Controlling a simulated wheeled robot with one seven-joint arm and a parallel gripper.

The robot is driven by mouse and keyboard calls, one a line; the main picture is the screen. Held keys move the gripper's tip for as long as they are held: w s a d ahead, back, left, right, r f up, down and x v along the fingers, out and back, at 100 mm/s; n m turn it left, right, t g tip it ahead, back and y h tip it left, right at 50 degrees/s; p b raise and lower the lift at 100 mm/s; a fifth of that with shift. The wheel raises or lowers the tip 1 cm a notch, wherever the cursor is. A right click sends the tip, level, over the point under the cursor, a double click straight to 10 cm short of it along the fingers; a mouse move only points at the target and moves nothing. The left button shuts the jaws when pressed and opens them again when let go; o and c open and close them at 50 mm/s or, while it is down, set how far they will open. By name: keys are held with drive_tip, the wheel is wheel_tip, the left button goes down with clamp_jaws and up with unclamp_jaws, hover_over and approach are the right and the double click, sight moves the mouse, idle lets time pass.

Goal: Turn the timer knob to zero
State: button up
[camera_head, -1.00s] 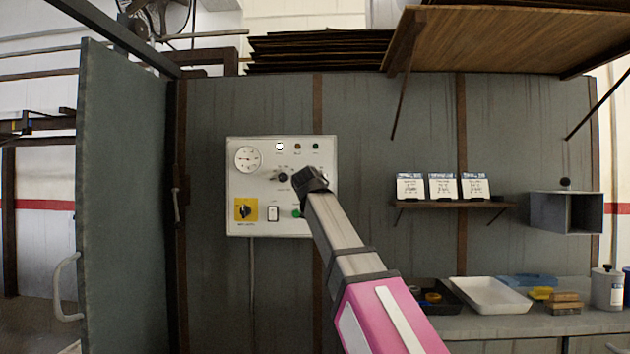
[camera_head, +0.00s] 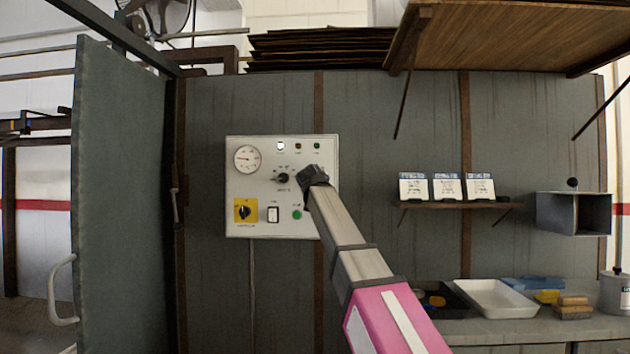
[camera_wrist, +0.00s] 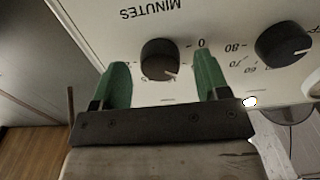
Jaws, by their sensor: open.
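The timer knob (camera_wrist: 160,60) is round and black with a white pointer line, beside the word MINUTES on the white control panel. Its pointer is at the lower right in the wrist view, away from the printed 0. My gripper (camera_wrist: 163,70) is open, its two green fingers on either side of the knob in that view. A gap shows on each side; I cannot tell how deep the fingers reach. In the head view my gripper (camera_head: 313,177) is at the right part of the control panel (camera_head: 240,215) and hides the timer knob.
A second black knob (camera_wrist: 283,43) with a number scale is close beside my right finger in the wrist view. The panel also has a gauge (camera_head: 247,159), a yellow-backed switch (camera_head: 245,210) and a green button (camera_head: 297,214). An open door (camera_head: 120,200) stands at the left.

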drive_tip(key=shift+w, duration=0.55)
drive_tip(key=c, duration=0.9)
drive_tip(key=shift+n, duration=0.3)
drive_tip(key=shift+d+n, duration=0.1)
drive_tip(key=shift+n, duration=4)
